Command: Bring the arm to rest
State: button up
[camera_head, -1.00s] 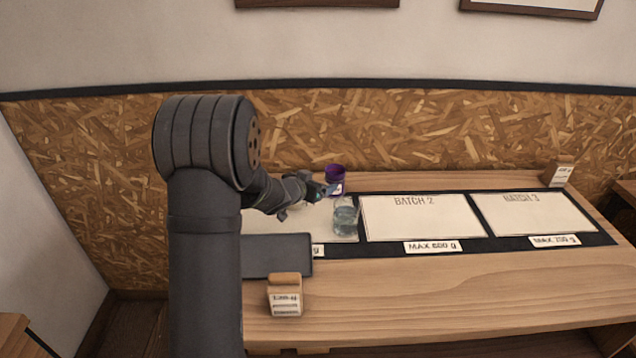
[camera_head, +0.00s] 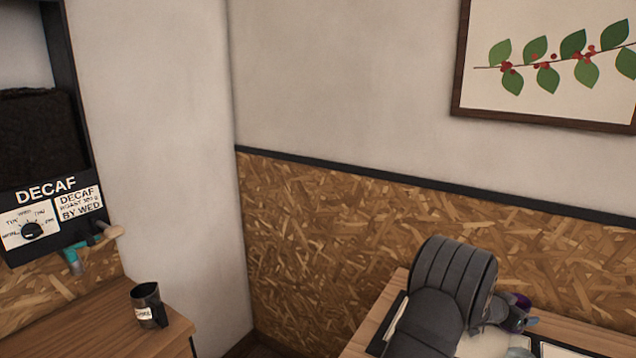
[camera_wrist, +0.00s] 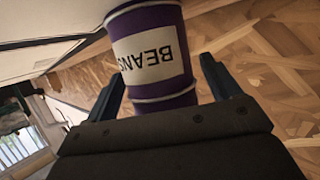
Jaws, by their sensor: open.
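My gripper (camera_wrist: 163,78) is open in the wrist view, with a dark finger on each side of the picture's middle. A purple tin (camera_wrist: 178,87) with a white label reading BEANS, upside down in this view, stands just ahead, between the fingers or right beyond them. I cannot tell whether a finger touches it. In the head view my arm reaches over the bench at the lower right. A bit of the purple tin (camera_head: 523,300) shows behind my wrist there, and most of it is hidden. The fingertips are not clear in the head view.
A glass (camera_head: 518,352) is cut off at the bottom edge, near a white batch area (camera_head: 482,345). A framed plant picture (camera_head: 550,65) hangs on the wall.

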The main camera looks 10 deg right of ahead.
jog(key=shift+r, duration=1.1)
